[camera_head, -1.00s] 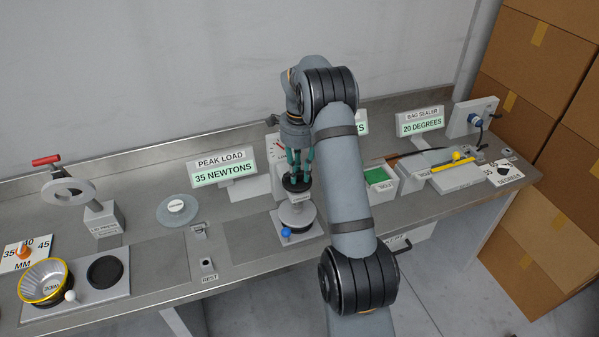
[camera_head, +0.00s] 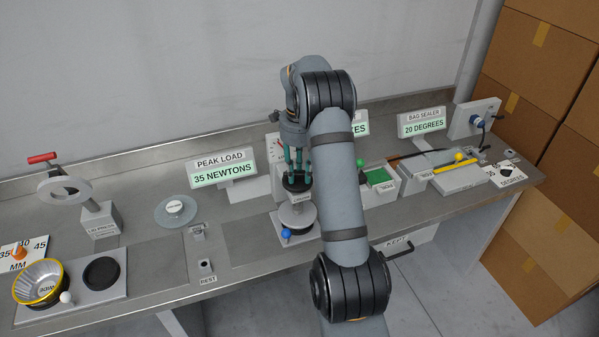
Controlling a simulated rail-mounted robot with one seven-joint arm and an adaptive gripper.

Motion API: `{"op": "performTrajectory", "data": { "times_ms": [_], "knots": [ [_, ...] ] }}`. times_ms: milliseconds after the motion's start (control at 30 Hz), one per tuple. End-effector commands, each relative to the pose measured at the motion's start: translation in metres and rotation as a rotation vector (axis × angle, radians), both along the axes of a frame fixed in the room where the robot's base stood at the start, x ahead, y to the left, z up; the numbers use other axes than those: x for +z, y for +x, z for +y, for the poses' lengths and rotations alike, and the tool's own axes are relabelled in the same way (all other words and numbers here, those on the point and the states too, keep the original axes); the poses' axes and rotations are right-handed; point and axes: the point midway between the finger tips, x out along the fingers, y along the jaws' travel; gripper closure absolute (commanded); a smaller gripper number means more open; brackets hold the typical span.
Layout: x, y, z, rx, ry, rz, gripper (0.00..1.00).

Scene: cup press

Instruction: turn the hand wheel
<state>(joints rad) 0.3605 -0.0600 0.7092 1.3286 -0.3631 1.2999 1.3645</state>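My forearm blocks the view just right of the press. A lid press (camera_head: 101,217) and a yellow-rimmed bowl (camera_head: 39,283) stand at the left. A bag sealer (camera_head: 458,175) stands at the right.

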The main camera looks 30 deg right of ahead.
Motion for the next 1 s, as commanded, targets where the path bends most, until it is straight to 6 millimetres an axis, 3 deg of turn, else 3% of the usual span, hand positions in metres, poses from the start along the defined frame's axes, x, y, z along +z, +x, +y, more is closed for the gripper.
{"op": "performTrajectory", "data": {
  "times_ms": [167, 533, 667, 1000],
  "knots": [
    [0.000, 0.000, 0.000, 0.000, 0.000, 0.000, 0.60],
    [0.007, 0.001, -0.001, 0.001, -0.002, -0.002, 0.60],
    [0.026, 0.001, 0.000, 0.000, -0.001, -0.004, 0.60],
    [0.097, 0.001, -0.001, 0.000, -0.002, -0.004, 0.60]
  ]
}}
